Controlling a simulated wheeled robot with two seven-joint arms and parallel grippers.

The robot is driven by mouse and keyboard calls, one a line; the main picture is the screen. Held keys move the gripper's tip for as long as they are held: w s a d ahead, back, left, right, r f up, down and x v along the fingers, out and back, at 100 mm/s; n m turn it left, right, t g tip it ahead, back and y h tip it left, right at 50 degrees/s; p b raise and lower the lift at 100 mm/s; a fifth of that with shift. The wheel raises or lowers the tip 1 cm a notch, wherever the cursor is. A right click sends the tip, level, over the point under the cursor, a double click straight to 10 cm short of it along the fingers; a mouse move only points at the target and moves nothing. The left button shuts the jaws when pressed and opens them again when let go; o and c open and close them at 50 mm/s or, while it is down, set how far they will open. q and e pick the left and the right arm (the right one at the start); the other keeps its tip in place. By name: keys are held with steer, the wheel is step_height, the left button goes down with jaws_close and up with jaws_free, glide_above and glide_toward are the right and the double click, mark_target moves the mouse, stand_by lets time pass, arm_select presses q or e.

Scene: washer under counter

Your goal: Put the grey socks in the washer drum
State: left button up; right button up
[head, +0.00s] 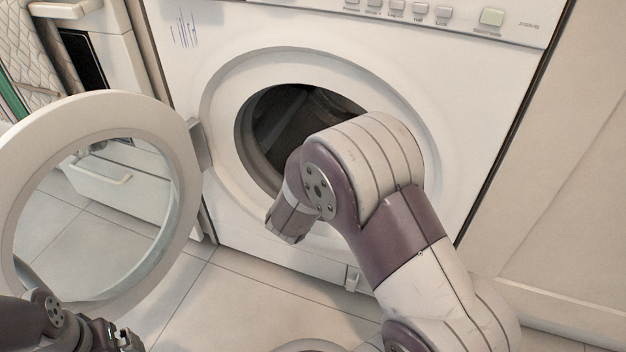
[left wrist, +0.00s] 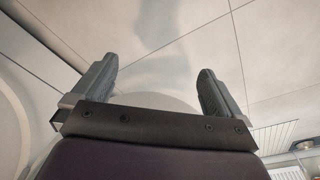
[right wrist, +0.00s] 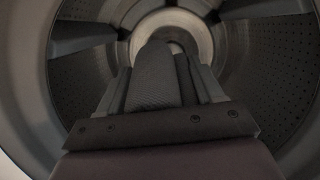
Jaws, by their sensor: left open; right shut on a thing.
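The washer (head: 420,60) has its drum (head: 285,115) open to the front, with a dark inside. In the right wrist view the perforated drum wall (right wrist: 85,75) surrounds my right gripper (right wrist: 160,78). That gripper is shut on a dark grey sock (right wrist: 153,85), which points toward the drum's back. In the head view my right arm crosses in front of the opening and hides the right gripper. My left gripper (left wrist: 155,85) is open and empty above the floor tiles. It shows only partly at the lower left of the head view.
The round washer door (head: 105,110) stands swung open to the left, hinged at the opening's left edge. A white drawer unit (head: 120,180) is behind it. A cabinet panel (head: 560,200) stands right of the washer. Tiled floor (head: 190,300) is clear in front.

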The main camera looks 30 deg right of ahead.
steer(key=w+d+f, duration=0.2)
steer(key=w+d, duration=0.3)
steer(key=d, duration=0.6)
steer(key=o, duration=1.1)
steer(key=shift+s+a, duration=0.1)
steer(key=p+v, duration=0.8)
steer(key=v, duration=0.4)
steer(key=shift+s+a+r+p, duration=0.1)
steer(key=shift+a+p, duration=0.2)
